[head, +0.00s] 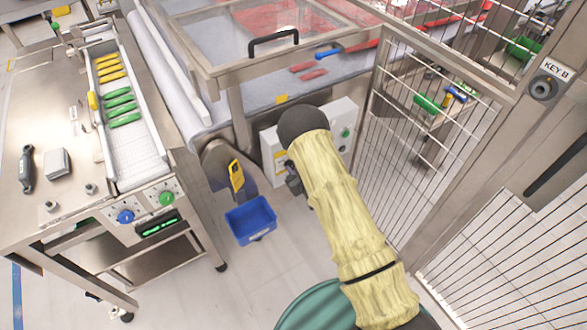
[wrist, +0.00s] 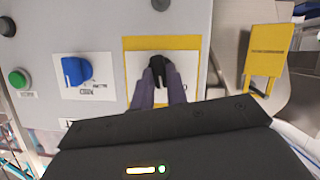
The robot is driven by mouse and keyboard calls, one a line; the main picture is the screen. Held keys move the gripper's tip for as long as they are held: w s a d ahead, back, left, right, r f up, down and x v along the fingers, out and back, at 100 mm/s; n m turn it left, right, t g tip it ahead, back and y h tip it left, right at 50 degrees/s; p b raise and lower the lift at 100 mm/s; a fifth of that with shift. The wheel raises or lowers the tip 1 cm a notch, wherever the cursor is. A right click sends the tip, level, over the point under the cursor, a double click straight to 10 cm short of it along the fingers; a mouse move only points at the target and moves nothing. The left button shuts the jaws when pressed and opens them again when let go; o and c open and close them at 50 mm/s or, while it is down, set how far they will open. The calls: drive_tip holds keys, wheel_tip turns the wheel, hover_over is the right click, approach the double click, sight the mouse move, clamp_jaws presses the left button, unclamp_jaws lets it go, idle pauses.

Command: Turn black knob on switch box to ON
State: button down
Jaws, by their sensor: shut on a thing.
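The grey switch box (wrist: 110,25) fills the upper left of the wrist view. In the head view the box (head: 342,115) stands low below the conveyor, partly hidden by my arm. The black knob (wrist: 157,64) sits on a white plate (wrist: 190,62) with a yellow border. My gripper (wrist: 160,74) is shut on the black knob, one finger on each side. The fingers cover much of the plate, so its ON marking and the knob's exact setting cannot be read. In the head view my gripper (head: 293,183) is small and mostly behind my sleeved arm.
On the box, left of the black knob, are a blue knob (wrist: 76,70) and a green button (wrist: 19,78). A yellow tag (wrist: 268,50) hangs at right. A blue bin (head: 250,220) stands on the floor. A wire fence (head: 385,165) rises right of my arm.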

drive_tip(key=m+y+b, duration=0.1)
drive_tip(key=m, duration=0.1)
drive_tip(key=m+g+y+b, duration=0.1)
drive_tip(key=m+y, duration=0.1)
drive_tip(key=m, duration=0.1)
drive_tip(key=d+m+g+y+b, duration=0.1)
drive_tip(key=m, duration=0.1)
drive_tip(key=shift+w+f+m+y, duration=0.25)
drive_tip(key=shift+m+y, duration=0.15)
idle(0.4)
drive_tip(key=c, duration=1.4)
unclamp_jaws()
drive_tip(key=b+v, duration=0.1)
drive_tip(key=v, duration=1.6)
drive_tip(key=shift+d+r, duration=0.15)
drive_tip(key=shift+d, duration=0.05)
